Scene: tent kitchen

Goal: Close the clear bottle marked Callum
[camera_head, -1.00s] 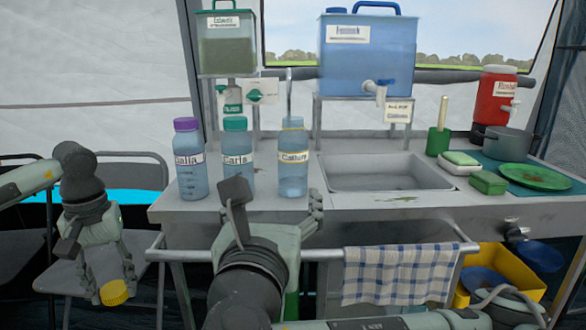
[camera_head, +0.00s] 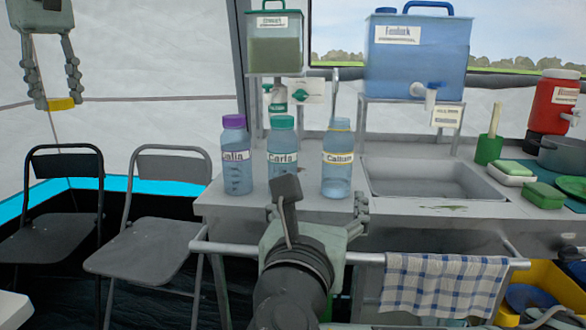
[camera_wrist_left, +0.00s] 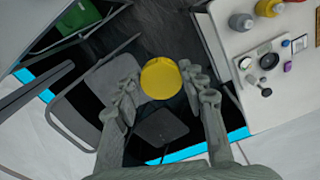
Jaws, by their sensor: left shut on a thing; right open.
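The clear bottle marked Callum (camera_head: 337,165) stands upright and uncapped on the counter, with a yellow ring at its neck. My left gripper (camera_head: 56,102) is raised at the upper left, away from the counter. It is shut on a yellow cap (camera_head: 61,104), which also shows between its fingers in the left wrist view (camera_wrist_left: 160,78). My right gripper (camera_head: 318,215) is open and empty in front of the counter, just below the Callum bottle. It is apart from the bottle as far as I can see.
The purple-capped bottle (camera_head: 236,158) and green-capped Carla bottle (camera_head: 282,152) stand left of Callum. A sink (camera_head: 425,178) is to the right, and a blue water container (camera_head: 418,60) stands behind. Folding chairs (camera_head: 60,200) are at the left. A checked towel (camera_head: 445,285) hangs from the front rail.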

